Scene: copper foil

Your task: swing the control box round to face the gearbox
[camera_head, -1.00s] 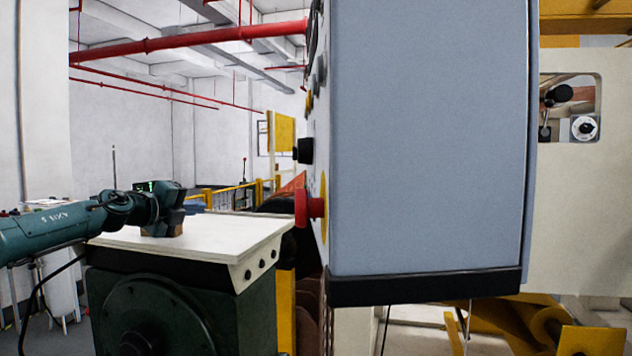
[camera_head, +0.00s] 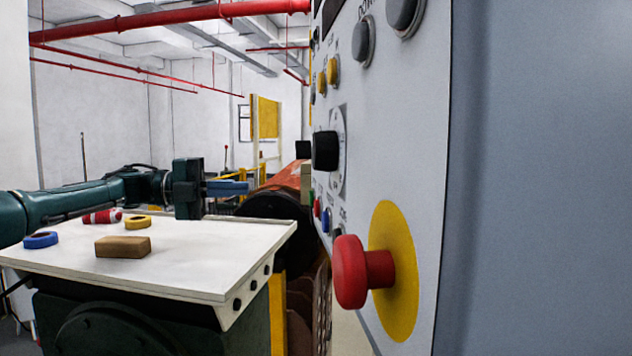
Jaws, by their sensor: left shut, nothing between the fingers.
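The control box (camera_head: 540,180) is a large grey-blue box filling the right side. Its light panel (camera_head: 420,130) faces left and partly toward me, with a red mushroom button (camera_head: 352,272) on a yellow disc, a black knob (camera_head: 326,151) and smaller buttons. My left gripper (camera_head: 246,187) is shut and empty, just above the far side of the white tabletop. Its fingers point right toward the box, with a visible gap between. A dark green casing (camera_head: 120,325) with a round hub sits under the tabletop; I cannot tell whether it is the gearbox. My right gripper is out of view.
A dark roller (camera_head: 275,208) stands between tabletop and box. Red pipes (camera_head: 150,24) run overhead.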

